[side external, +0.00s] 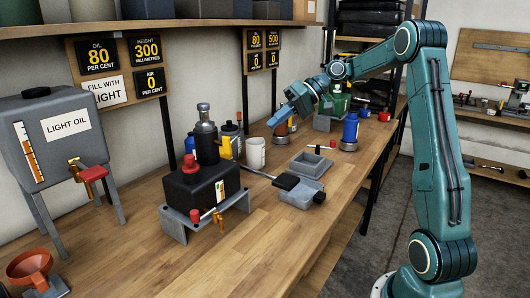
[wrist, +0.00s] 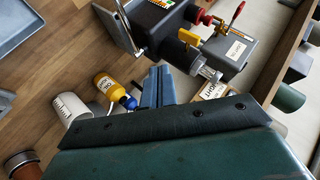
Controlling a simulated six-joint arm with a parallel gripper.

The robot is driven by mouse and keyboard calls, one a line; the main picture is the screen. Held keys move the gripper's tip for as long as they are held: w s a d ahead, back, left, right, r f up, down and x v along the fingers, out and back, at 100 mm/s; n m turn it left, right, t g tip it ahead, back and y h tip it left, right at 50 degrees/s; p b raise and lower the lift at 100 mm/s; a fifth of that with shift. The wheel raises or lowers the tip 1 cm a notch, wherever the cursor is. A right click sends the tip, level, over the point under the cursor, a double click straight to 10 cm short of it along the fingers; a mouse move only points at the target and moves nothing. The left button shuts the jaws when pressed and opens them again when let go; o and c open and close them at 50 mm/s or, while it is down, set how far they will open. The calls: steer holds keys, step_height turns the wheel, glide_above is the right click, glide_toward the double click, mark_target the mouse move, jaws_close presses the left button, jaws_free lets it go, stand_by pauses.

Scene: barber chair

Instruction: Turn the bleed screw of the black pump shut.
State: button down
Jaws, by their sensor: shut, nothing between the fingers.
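The black pump (side external: 207,187) sits on a grey metal stand (side external: 172,228) on the bench. Its front has a gauge strip, a small red knob (side external: 195,215) and a brass fitting (side external: 219,221); I cannot tell for sure which is the bleed screw. A red cap (side external: 190,166) and a dark cylinder (side external: 206,140) are on top. In the wrist view the pump (wrist: 150,14) is at the top edge, partly cut off. My gripper (side external: 273,121) is shut and empty, above the bench, behind and right of the pump, clear of it. Its closed fingers show in the wrist view (wrist: 159,72).
A grey light oil tank (side external: 60,140) with a red-handled tap stands left, an orange funnel (side external: 35,265) below it. A white mug (side external: 255,153), yellow bottle (wrist: 104,84), grey trays (side external: 310,164) and blue bottle (side external: 350,128) are nearby. The front bench is mostly clear.

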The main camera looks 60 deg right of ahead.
mark_target(227, 145)
steer(key=shift+w+a+r+n+g+h, duration=0.2)
steer(key=shift+w+r+n+g+h, duration=0.2)
steer(key=shift+r, duration=0.4)
steer(key=shift+w+a+r+n+g+h, duration=0.2)
steer(key=shift+w+r+n+g+h, duration=0.2)
steer(key=shift+r, duration=0.45)
steer(key=shift+w+a+r+n+g+h, duration=0.25)
steer(key=shift+r+n+g+h, duration=0.2)
steer(key=shift+r, duration=0.35)
steer(key=shift+w+f, duration=0.15)
steer(key=w+a+f, duration=0.3)
steer(key=a+f, duration=0.5)
steer(key=shift+w+a, duration=0.25)
steer(key=shift+a+f, duration=0.15)
steer(key=shift+a, duration=0.25)
